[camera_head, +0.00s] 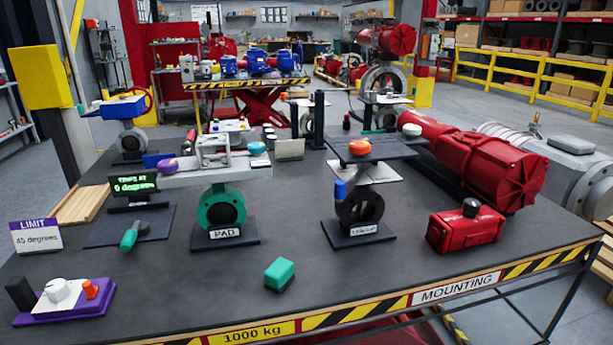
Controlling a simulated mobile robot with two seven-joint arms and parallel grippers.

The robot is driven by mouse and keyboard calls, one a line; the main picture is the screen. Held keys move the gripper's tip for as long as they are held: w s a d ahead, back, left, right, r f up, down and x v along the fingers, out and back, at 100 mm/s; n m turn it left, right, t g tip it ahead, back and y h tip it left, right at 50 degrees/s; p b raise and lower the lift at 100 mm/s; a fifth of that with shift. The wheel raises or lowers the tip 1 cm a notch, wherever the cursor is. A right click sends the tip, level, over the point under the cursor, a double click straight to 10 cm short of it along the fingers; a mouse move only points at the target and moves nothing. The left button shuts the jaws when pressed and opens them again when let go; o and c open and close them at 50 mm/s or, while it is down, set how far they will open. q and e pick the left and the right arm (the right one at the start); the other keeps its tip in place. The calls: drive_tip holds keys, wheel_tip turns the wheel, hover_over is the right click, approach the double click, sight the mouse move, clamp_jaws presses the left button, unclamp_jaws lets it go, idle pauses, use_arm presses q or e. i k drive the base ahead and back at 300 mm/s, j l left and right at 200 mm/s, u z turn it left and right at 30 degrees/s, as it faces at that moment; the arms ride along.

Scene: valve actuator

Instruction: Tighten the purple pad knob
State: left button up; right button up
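A purple knob (167,166) sits at the left end of a light grey plate (205,175). The plate rests on top of a teal ring valve (221,208) on a dark base labelled PAD (225,233). A display (133,184) left of the valve reads "0 degrees"; its top line is hard to read. A sign (36,235) at the left edge reads LIMIT, 45 degrees. Neither of my grippers nor my arms show in this view.
The dark table (350,270) also bears a purple block with white and orange knobs (66,297), a green block (279,274), a green-handled tool (131,235), a black ring valve (361,207), and red actuators (466,228). The front middle is mostly clear.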

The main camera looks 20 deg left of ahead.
sight(167, 166)
drive_tip(key=u, duration=1.3)
